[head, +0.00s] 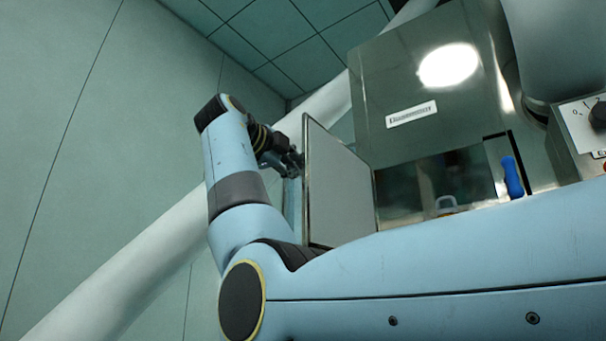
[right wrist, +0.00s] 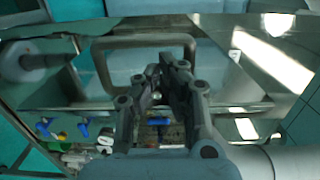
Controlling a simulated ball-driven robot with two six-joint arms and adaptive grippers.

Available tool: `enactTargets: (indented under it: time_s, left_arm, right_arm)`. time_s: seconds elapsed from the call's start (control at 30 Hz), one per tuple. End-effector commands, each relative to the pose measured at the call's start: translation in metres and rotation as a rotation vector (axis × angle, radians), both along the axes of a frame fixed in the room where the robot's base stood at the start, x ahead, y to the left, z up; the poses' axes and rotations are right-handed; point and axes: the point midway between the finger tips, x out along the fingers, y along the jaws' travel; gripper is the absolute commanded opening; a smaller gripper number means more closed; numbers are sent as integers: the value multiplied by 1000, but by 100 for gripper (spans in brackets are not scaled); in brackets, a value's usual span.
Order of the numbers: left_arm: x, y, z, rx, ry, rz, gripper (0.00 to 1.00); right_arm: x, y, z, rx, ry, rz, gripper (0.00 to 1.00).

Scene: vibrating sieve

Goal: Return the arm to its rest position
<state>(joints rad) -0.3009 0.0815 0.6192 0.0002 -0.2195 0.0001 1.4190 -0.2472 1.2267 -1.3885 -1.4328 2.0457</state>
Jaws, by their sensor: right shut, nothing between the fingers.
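My right arm, light blue, crosses the front of the head view. My right gripper (head: 288,160) is dark and shows small at the left of the open door panel (head: 338,190) of a metal machine (head: 425,85); its tips are partly hidden near the door's edge. In the right wrist view the fingers of my right gripper (right wrist: 170,68) are close together with nothing visible held. A bar-shaped metal handle (right wrist: 145,42) appears around and beyond the fingertips; I cannot tell whether they touch it. My left gripper is not in view.
A blue handle (head: 512,177) stands at the machine's opening. A control box with a black knob (head: 598,115) is at the far right. A thick pale pipe (head: 130,270) runs diagonally behind my arm. Several small blue items (right wrist: 82,129) show at the lower left in the wrist view.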

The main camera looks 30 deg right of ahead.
Motion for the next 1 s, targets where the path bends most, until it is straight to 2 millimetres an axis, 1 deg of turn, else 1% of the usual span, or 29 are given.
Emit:
enactTargets:
  time_s: [0.03, 0.1, 0.2, 0.47, 0.57, 0.63, 0.67, 0.77, 0.8, 0.87, 0.9, 0.97, 1.0]
  left_arm:
    - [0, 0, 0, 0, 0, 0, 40]
    - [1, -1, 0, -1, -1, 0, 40]
    - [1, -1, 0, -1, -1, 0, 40]
    - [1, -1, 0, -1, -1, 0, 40]
    - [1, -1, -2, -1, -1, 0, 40]
    - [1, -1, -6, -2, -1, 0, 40]
    - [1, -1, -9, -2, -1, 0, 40]
    - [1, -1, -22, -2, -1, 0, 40]
    - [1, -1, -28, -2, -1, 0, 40]
    - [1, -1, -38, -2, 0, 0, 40]
    - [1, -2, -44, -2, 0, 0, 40]
    - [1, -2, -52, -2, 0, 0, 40]
    - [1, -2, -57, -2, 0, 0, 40]
  right_arm:
    - [-4, 9, -1, 1, 0, 4, 0]
    - [-8, 18, -1, 1, 0, 2, 0]
    - [-13, 26, -1, 0, 1, 0, 0]
    - [-15, 29, -1, 0, 1, -1, 0]
    - [-13, 29, -9, 1, 12, -1, 0]
    - [-7, 29, -26, 1, 34, -2, 0]
    - [-4, 28, -38, 0, 49, -3, 0]
    - [10, 22, -95, -3, 123, -14, 0]
    - [16, 19, -125, -5, 163, -20, 0]
    - [25, 13, -175, -10, 232, -30, 0]
    - [30, 9, -208, -12, 276, -33, 0]
    - [38, 5, -258, -13, 347, -31, 0]
    - [42, 3, -292, -14, 393, -25, 0]
